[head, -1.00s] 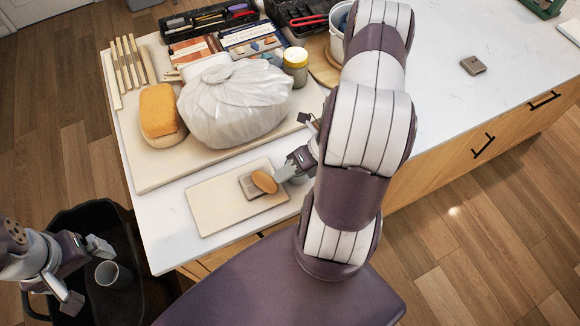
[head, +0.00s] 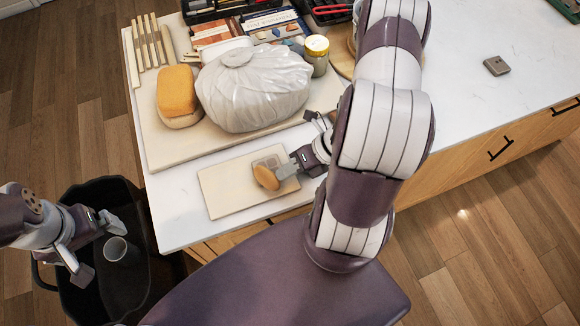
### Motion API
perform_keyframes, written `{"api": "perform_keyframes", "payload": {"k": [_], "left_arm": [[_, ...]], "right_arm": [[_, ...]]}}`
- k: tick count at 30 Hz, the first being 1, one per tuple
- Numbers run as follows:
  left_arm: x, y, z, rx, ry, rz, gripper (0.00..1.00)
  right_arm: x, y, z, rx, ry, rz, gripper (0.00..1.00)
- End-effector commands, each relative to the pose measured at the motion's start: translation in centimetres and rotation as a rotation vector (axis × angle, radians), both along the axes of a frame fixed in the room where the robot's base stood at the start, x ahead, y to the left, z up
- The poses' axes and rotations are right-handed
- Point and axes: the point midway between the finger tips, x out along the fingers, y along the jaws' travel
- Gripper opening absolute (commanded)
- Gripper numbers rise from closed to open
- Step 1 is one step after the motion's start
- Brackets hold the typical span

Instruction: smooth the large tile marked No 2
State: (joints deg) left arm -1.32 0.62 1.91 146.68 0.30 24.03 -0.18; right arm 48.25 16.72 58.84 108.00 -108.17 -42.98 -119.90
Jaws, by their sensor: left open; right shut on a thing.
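A small grey-brown tile (head: 271,160) lies on the pale rectangular board (head: 225,192) near the counter's front edge. Its marking is not legible, and part of it is hidden by the tool and my gripper. My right gripper (head: 290,170) is shut on an oval tan smoothing tool (head: 266,178). The tool is over the tile's near part; I cannot tell if they touch. My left gripper (head: 98,247) is open and empty above the dark bin (head: 72,290).
A white wrapped bundle (head: 252,88) and an orange sponge (head: 176,91) stand on the larger board (head: 165,150) behind. Another small grey tile (head: 496,66) lies far right on otherwise clear counter.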

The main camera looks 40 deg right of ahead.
Motion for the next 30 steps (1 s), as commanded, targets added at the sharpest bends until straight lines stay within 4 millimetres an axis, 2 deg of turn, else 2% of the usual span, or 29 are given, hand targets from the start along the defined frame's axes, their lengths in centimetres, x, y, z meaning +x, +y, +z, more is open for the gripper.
{"api": "perform_keyframes", "payload": {"k": [8,17,30], "left_arm": [[0.0,0.0,2.3,0.0,0.0,0.0,1.0],[0.0,0.0,2.0,0.0,0.0,0.0,1.0],[0.0,0.0,2.1,0.0,0.0,0.0,1.0]], "right_arm": [[0.0,0.0,2.5,0.0,-0.001,-0.001,0.0],[0.2,-0.4,2.2,-0.001,-0.001,-0.002,0.0],[2.9,-6.3,1.3,0.0,-0.001,-0.002,0.0]]}}
